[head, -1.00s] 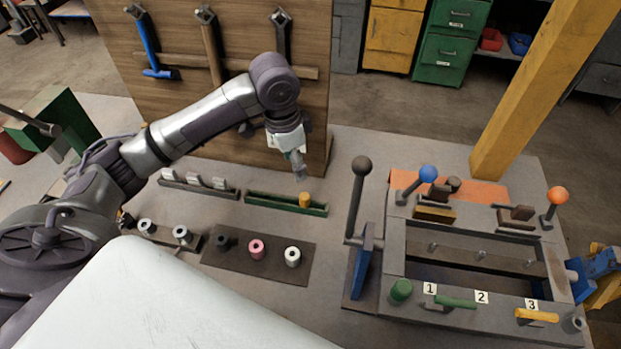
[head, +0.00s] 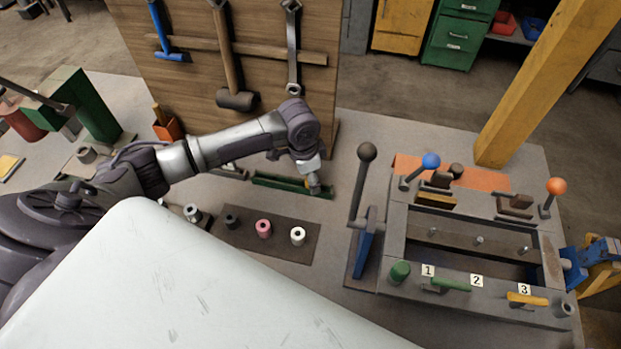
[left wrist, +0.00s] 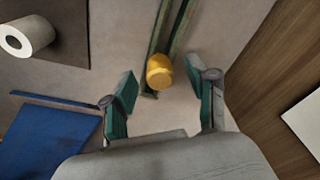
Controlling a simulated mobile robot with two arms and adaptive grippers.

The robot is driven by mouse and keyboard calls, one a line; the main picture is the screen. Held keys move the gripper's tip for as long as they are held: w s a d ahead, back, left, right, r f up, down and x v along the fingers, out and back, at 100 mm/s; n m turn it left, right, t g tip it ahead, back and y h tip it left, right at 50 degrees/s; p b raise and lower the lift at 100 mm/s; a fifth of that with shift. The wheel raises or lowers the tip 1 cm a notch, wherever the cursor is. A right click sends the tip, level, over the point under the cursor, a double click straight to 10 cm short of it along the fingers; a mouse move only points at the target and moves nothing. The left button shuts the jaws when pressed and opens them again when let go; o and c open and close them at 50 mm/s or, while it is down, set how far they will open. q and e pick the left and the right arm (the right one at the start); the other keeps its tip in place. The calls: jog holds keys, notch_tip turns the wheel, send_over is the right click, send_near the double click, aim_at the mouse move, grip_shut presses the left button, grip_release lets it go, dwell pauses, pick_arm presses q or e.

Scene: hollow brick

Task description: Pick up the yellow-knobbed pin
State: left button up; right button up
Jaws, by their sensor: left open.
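The yellow-knobbed pin (left wrist: 160,72) shows in the left wrist view as a yellow knob at the end of a green rail-like tray (left wrist: 166,34). The knob lies between and slightly beyond the fingertips of my left gripper (left wrist: 163,85), which is open with clear space on both sides. In the head view my left gripper (head: 314,187) is over the right end of the green tray (head: 272,183) and hides the yellow knob. My right gripper is not in view.
A lever fixture with a black-knobbed lever (head: 367,152) stands to the right. A wooden tool board (head: 190,95) rises behind the arm. Bare tabletop lies between mat and fixture.

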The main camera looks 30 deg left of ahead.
pick_arm(q)
jog(key=shift+f, duration=0.4)
grip_shut()
jog(key=shift+r, duration=0.1)
